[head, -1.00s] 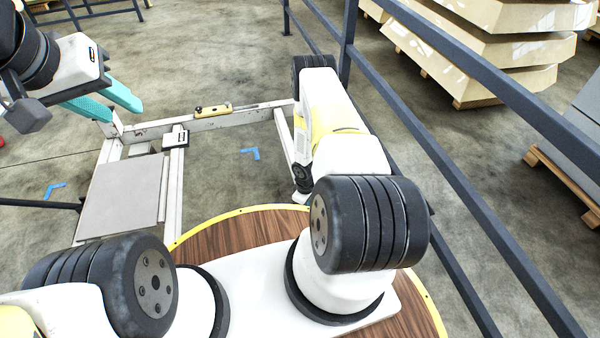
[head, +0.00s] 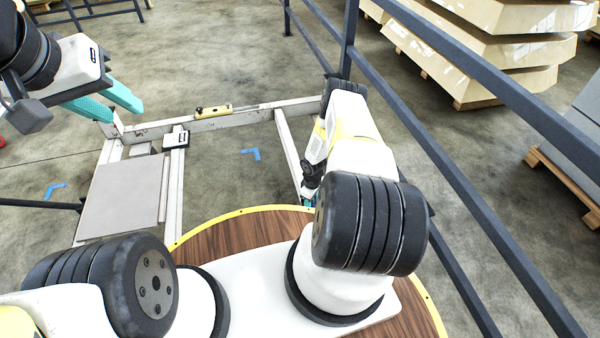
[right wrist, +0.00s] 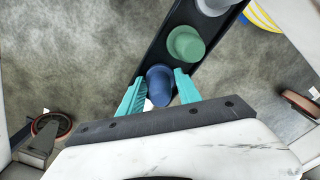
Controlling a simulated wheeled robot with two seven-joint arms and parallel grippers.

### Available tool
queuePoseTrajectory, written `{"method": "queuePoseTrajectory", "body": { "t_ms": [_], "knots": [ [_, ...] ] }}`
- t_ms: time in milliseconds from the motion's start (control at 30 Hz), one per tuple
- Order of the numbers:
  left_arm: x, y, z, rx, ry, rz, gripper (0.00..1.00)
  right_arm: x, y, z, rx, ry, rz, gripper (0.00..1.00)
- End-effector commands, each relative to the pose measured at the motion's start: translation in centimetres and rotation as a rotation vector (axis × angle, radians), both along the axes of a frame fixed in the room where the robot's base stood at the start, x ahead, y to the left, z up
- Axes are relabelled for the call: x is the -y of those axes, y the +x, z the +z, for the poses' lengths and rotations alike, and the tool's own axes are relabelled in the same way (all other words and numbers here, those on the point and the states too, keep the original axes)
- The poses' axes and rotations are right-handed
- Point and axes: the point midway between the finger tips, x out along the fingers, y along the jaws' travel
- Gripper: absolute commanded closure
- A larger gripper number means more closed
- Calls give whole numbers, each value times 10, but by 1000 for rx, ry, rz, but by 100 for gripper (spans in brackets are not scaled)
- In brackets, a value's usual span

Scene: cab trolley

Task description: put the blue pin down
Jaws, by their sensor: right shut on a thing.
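The blue pin (right wrist: 159,92) is between the teal fingers of my right gripper (right wrist: 159,77), which is shut on it. It shows at the near end of a dark narrow rack (right wrist: 165,62). I cannot tell whether the pin is seated in the rack or held above it. A green pin (right wrist: 186,44) and a pale grey pin (right wrist: 214,5) stand farther along the rack. In the head view only a sliver of teal of my right gripper shows, below my arm. My left gripper (head: 124,112) is open and empty at the upper left.
A pale trolley frame (head: 215,121) with a grey plate (head: 120,197) and a yellow level-like piece (head: 212,111) lies ahead. Dark railings (head: 455,95) run along the right side, close to my right arm. Stacked panels on pallets (head: 490,50) stand beyond them.

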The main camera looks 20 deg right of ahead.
Motion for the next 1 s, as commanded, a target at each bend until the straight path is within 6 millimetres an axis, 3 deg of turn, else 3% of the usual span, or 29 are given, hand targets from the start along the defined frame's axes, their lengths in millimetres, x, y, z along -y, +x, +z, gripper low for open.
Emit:
{"method": "queuePoseTrajectory", "body": {
  "t_ms": [67, 100, 133, 467, 1000],
  "knots": [
    [0, 0, 0, 0, 0, 0, 64, 0, 0, -2, 0, 0, -1, 100],
    [0, 0, 0, 0, 0, 0, 64, 0, 0, -2, 0, 0, -1, 54],
    [0, 0, 0, 0, 0, 0, 64, 0, 0, -2, 0, 0, -1, 50],
    [0, 0, 0, 0, 0, 0, 64, 0, 1, 5, 1, -1, -1, 50],
    [0, 0, 0, 0, 0, 0, 64, 1, 1, 106, 1, -1, 0, 50]
  ]
}}
